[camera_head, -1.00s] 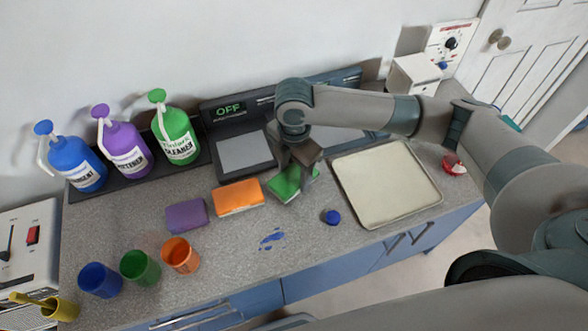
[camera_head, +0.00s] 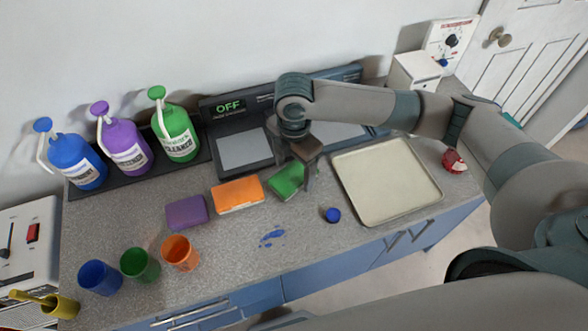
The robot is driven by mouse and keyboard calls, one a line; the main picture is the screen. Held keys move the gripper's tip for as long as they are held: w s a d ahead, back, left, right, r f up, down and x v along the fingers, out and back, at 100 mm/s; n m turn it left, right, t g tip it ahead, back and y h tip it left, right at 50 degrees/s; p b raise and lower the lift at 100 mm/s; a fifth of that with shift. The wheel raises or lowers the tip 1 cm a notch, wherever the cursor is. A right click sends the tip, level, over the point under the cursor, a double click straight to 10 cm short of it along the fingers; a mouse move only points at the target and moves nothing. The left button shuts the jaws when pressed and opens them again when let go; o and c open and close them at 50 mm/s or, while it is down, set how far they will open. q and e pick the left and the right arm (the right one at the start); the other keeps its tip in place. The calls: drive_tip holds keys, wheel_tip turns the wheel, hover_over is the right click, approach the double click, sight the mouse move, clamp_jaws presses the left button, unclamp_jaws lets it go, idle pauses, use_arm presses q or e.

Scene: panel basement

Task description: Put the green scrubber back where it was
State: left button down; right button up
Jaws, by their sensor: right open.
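The green scrubber (camera_head: 284,181) lies on the grey counter, just right of an orange scrubber (camera_head: 238,195) and a purple scrubber (camera_head: 187,211), roughly in a row with them. My right gripper (camera_head: 303,181) is open at the scrubber's right end, pointing down, and partly hides it. Whether a finger touches the scrubber I cannot tell. My left gripper is not in view.
Blue stains (camera_head: 271,237) mark the counter. A dark panel (camera_head: 243,149) is behind the scrubbers.

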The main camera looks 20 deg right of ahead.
sight(294, 174)
wheel_tip(294, 174, up, 12)
drive_tip(key=b, duration=0.2)
drive_tip(key=shift+f, duration=0.25)
idle(0.4)
